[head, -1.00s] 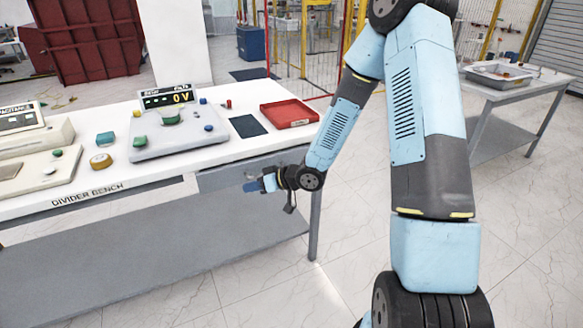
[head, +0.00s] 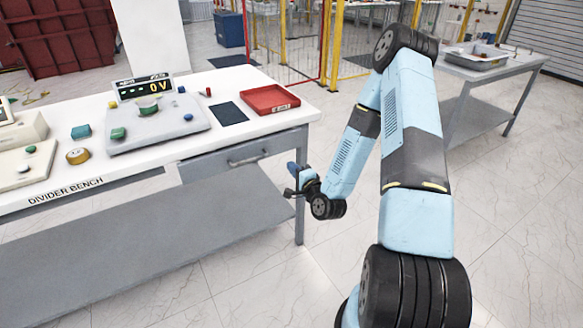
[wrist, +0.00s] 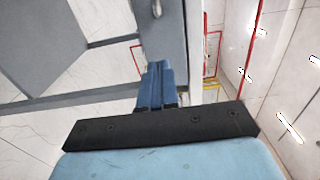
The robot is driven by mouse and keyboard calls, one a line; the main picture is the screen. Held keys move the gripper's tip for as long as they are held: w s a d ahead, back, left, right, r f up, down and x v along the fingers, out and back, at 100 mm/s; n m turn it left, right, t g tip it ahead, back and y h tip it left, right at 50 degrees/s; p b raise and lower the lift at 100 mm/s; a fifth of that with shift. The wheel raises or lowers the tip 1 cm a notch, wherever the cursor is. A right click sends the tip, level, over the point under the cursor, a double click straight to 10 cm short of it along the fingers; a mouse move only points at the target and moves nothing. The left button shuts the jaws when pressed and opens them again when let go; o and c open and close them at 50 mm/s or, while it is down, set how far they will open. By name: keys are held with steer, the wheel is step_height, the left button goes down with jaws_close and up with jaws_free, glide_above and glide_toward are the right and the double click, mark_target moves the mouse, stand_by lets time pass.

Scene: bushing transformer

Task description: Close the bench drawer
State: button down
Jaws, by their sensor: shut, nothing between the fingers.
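The bench drawer has a grey front (head: 215,166) with a bar handle (head: 248,160), under the right end of the white bench top. The front looks about flush with the bench edge; I cannot tell whether a small gap remains. My gripper (head: 292,170) is to the right of the handle, near the bench's right leg, apart from the handle in the head view. In the wrist view its blue fingers (wrist: 155,85) are together and empty. A grey panel (wrist: 166,35) with a handle end (wrist: 157,9) shows beyond them.
A red tray (head: 269,99), a dark mat (head: 229,113) and a meter console (head: 155,120) stand on the bench. The bench's right leg (head: 300,205) is close to my gripper. A side table (head: 480,70) is at the right. Floor between the tables is open.

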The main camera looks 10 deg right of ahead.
mark_target(274, 148)
steer(key=x, duration=1.1)
steer(key=shift+w+a, duration=0.1)
steer(key=shift+w, duration=0.15)
